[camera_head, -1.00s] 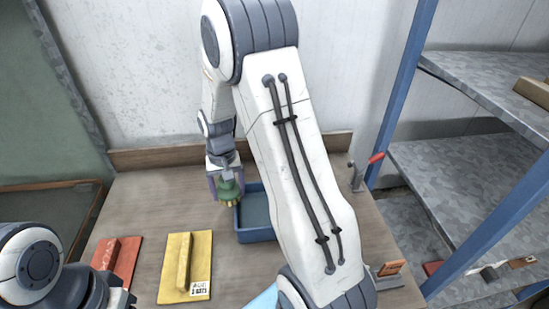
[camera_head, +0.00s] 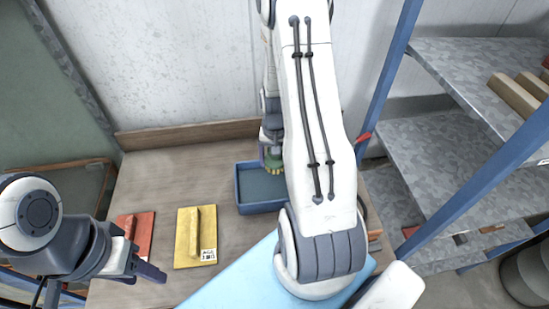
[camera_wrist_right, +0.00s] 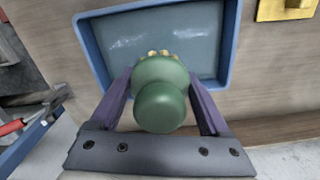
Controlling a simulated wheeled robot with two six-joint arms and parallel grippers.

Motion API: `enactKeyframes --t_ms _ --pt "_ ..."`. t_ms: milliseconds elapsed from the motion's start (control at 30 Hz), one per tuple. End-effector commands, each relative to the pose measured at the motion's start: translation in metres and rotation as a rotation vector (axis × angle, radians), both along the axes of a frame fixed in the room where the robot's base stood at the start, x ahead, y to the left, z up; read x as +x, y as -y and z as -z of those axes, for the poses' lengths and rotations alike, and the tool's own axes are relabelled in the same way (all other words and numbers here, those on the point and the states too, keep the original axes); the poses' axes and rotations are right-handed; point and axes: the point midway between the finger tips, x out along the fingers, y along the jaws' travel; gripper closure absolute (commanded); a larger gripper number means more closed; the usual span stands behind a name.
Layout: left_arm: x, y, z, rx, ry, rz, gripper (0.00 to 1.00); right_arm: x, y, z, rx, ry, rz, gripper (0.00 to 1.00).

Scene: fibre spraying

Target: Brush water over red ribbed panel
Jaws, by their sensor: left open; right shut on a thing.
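A green brush (camera_wrist_right: 160,105) with yellowish bristles is in my right gripper (camera_wrist_right: 161,82), between its purple fingers. In the head view the brush (camera_head: 271,157) is over the blue tray (camera_head: 240,190), partly hidden by my right arm. The tray (camera_wrist_right: 84,38) holds grey-blue water with light glints. I cannot tell whether the bristles touch the water. A red panel (camera_head: 145,235) with a raised rib lies at the table's left, partly hidden by my left arm. My left gripper (camera_head: 150,270) is open and empty in front of it.
A yellow panel (camera_head: 183,240) with a raised rib and a label lies between the red panel and the tray. A light-blue surface (camera_head: 235,280) lies at the front. Metal shelves (camera_head: 450,150) with blue posts stand at the right. The table behind the panels is clear.

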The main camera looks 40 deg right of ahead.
Motion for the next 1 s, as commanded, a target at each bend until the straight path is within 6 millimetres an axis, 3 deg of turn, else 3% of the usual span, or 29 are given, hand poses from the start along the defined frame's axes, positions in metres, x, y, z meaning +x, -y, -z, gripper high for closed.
enactKeyframes --t_ms 1000 --pt "0.000 0.000 0.085 0.000 -0.001 -0.011 0.50 0.000 0.000 0.106 -0.001 0.001 0.000 0.64"
